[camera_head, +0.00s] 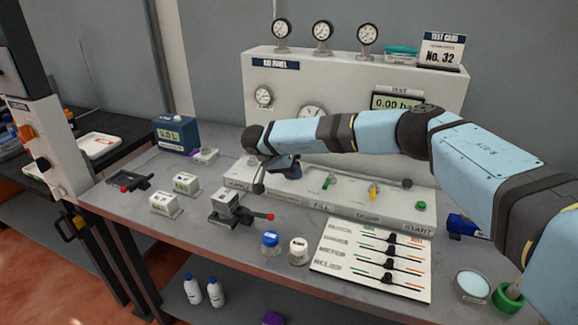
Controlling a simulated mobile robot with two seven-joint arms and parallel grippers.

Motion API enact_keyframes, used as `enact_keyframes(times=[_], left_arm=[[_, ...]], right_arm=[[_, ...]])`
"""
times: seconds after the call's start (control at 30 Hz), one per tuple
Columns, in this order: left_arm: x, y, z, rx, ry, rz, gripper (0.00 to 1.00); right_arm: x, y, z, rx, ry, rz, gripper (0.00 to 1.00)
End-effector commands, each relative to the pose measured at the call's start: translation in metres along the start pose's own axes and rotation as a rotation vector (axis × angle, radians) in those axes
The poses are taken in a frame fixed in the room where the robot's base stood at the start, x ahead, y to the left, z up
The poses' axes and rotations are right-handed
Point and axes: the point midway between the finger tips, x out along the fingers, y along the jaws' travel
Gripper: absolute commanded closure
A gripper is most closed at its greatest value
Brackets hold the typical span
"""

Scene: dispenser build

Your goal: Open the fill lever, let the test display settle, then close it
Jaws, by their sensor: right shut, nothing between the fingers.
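The rig panel (350,82) stands at the back of the bench. Its base carries a green lever (328,182) behind the FILL label (320,206) and a yellow lever (374,191) behind the DUMP label (368,217). The green lever stands roughly upright. The test display (397,101) reads about 0.00 bar, its lower part hidden by my right arm. My right gripper (259,184) is shut and empty over the left part of the base, left of the green lever and apart from it. My left gripper is out of view.
A TEST CARD No. 32 (442,50) stands on the panel top beside three gauges. A slider board (372,262), small jars (299,250), grey blocks and a red-handled clamp (262,215) sit on the bench front. My right arm crosses before the panel.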

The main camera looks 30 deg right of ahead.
Motion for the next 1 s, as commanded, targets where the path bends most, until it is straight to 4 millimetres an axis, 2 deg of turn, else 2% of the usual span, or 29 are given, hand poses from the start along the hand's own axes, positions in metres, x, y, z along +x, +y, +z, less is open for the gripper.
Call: enact_keyframes(times=[0.03,0.2,0.3,0.5,1.0], left_arm=[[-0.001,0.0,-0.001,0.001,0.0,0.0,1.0],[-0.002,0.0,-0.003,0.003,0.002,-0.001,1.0],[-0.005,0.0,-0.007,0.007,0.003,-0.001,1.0],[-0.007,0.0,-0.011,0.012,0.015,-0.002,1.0],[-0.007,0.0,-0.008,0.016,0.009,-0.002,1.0]], right_arm=[[0.012,0.001,0.0,0.001,-0.002,0.002,1.0],[0.047,0.001,0.0,0.0,-0.001,0.002,1.0],[0.05,0.018,-0.004,0.001,-0.001,0.0,1.0],[0.057,0.035,-0.004,0.0,0.0,-0.001,1.0],[0.059,0.038,-0.005,-0.002,0.001,-0.002,1.0]])
